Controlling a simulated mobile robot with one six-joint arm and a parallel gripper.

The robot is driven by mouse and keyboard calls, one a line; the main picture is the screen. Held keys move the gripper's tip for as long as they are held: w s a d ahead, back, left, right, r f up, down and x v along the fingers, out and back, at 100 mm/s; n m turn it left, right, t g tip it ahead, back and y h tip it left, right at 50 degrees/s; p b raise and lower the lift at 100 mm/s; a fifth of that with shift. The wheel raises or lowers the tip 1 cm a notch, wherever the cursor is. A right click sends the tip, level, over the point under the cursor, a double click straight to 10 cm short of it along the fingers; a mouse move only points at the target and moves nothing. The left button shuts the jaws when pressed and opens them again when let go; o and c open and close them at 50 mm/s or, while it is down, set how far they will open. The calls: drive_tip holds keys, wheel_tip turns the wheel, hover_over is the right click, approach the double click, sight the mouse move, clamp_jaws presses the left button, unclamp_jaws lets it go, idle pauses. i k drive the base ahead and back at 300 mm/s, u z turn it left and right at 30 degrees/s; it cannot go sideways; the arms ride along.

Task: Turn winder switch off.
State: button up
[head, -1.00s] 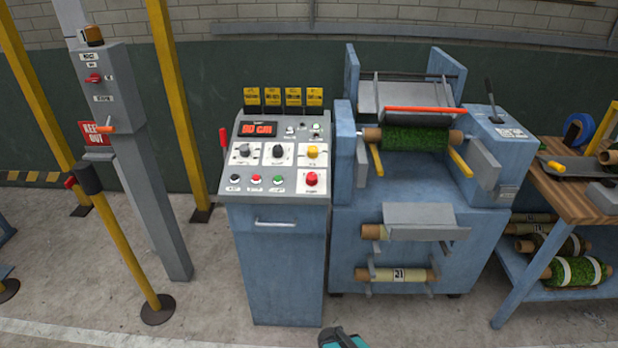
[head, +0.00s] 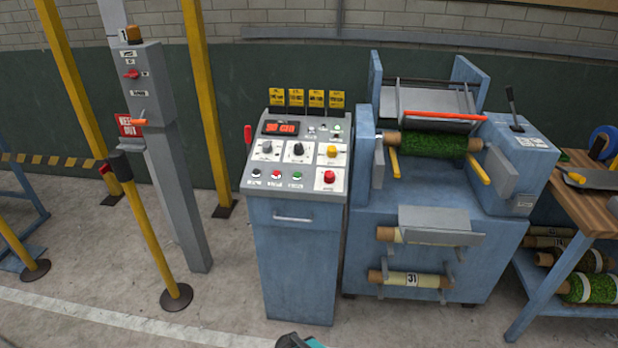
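A blue control console (head: 293,255) stands in the middle of the head view. Its sloped panel has a red digital display (head: 281,127), a grey rotary knob (head: 267,147), a black rotary knob (head: 298,148), a yellow knob (head: 332,151), several small buttons and a red mushroom button (head: 329,176). The panel lettering is too small to read, so I cannot tell which control is the winder switch. A small dark and teal part of my arm shows at the bottom edge; my gripper's fingers cannot be made out.
The blue winding machine (head: 425,262) with a green turf roll (head: 430,145) stands right of the console. A grey post box (head: 147,85) with a red switch is left. A yellow barrier post (head: 150,235) stands before it. A wooden-topped bench (head: 590,215) is far right. Floor before the console is clear.

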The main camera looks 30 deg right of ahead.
sight(330, 178)
drive_tip(key=z, duration=0.75)
drive_tip(key=k, duration=0.2)
drive_tip(key=u, duration=3.4)
drive_tip(key=k, duration=0.45)
drive_tip(key=z, duration=0.25)
